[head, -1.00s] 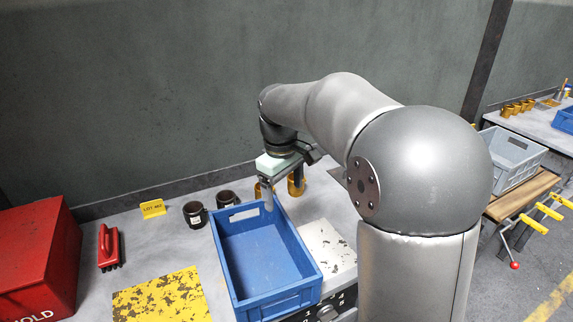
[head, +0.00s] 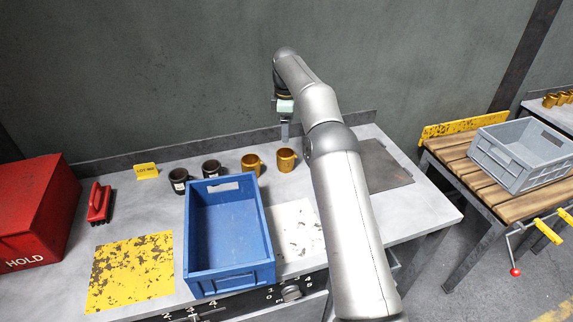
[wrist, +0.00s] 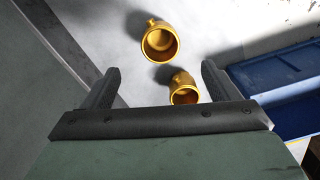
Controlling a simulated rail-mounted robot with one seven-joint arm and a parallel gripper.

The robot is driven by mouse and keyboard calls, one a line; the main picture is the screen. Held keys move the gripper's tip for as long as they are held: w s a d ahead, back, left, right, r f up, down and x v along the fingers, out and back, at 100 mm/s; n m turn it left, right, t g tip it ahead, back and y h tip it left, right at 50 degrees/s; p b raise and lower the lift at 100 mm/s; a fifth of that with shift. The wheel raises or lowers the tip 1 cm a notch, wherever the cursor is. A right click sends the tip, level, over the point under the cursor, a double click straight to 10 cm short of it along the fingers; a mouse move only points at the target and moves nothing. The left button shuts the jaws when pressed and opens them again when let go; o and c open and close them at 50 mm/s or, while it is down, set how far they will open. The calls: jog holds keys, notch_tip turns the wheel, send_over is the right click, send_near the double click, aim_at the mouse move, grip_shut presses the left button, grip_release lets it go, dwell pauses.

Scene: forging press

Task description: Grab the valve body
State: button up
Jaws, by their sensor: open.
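Two brass-coloured, mug-shaped valve bodies stand upright on the grey bench, one at the left (head: 251,165) and one at the right (head: 286,161) in the head view. Each has a side lug like a handle. My gripper (head: 285,138) is above and just behind the right one, pointing down, not visibly touching it. In the wrist view two brass pieces show, one larger (wrist: 160,42) beyond the fingertips and one (wrist: 184,90) between the fingers, partly hidden by the gripper's bar. The open fingers (wrist: 159,68) hold nothing.
A blue crate (head: 188,240) stands in front of the brass pieces. Two dark mug-shaped pieces (head: 179,180) (head: 211,171) stand to their left by a yellow lot tag (head: 146,170). A red box (head: 35,215) is far left. A dark plate (head: 385,168) lies right.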

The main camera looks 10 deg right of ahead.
aim_at(287, 161)
notch_tip(287, 161, down, 8)
jog(key=shift+r+p, duration=0.1)
jog(key=shift+p, duration=0.35)
jog(key=shift+a+f+p, duration=0.15)
jog(key=shift+f+p, duration=0.8)
jog(key=shift+f, duration=1.7)
jog(key=c, duration=1.3)
